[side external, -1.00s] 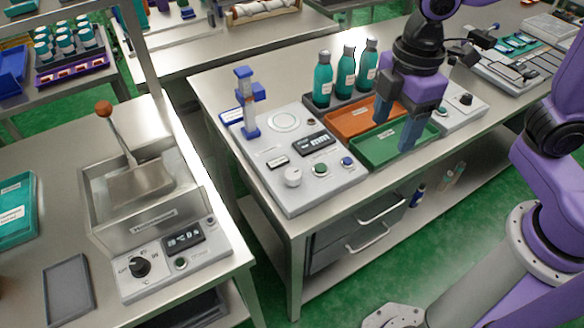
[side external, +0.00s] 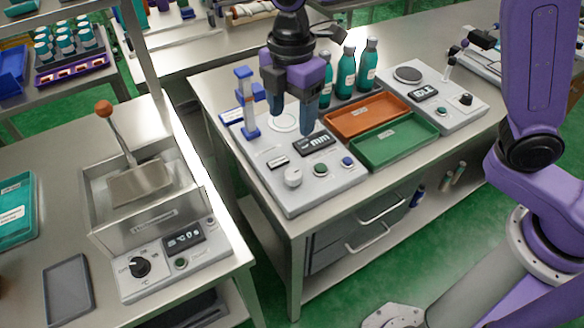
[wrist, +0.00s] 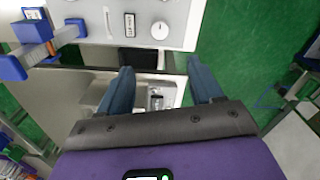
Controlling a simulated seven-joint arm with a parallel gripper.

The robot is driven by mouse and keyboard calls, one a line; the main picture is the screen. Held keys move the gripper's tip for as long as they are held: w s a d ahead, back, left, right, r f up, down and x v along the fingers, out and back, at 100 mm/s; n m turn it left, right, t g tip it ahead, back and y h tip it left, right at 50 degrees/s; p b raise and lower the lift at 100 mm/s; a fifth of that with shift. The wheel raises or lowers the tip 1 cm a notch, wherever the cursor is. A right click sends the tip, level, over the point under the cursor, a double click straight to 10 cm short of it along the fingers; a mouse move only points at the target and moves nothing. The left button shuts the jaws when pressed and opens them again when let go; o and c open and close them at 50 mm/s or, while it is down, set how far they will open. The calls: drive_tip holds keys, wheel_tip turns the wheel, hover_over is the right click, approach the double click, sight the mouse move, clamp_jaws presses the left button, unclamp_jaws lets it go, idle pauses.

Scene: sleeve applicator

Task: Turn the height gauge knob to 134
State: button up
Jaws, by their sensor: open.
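The height gauge (side external: 246,102), a white post with blue parts, stands at the back left of a grey panel (side external: 325,190). It also shows at the upper left of the wrist view (wrist: 38,40). The panel carries a white round knob (side external: 293,177), a dark display (side external: 318,142) reading something like "mm", and a green and a blue button. The knob also shows in the wrist view (wrist: 159,30); its setting is too small to read. My gripper (side external: 291,122) is open and empty above the panel, behind the knob and right of the gauge, touching neither.
Orange (side external: 366,115) and green (side external: 394,144) trays lie right of the panel. Several teal bottles (side external: 346,72) stand behind them. Another control unit (side external: 432,96) is further right. On the left table is a metal basin (side external: 146,195) with a lever. An aisle separates the tables.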

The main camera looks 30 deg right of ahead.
sight(292, 174)
wheel_tip(292, 174, down, 16)
drive_tip(key=shift+r, duration=0.25)
idle(0.3)
drive_tip(key=c, duration=1.1)
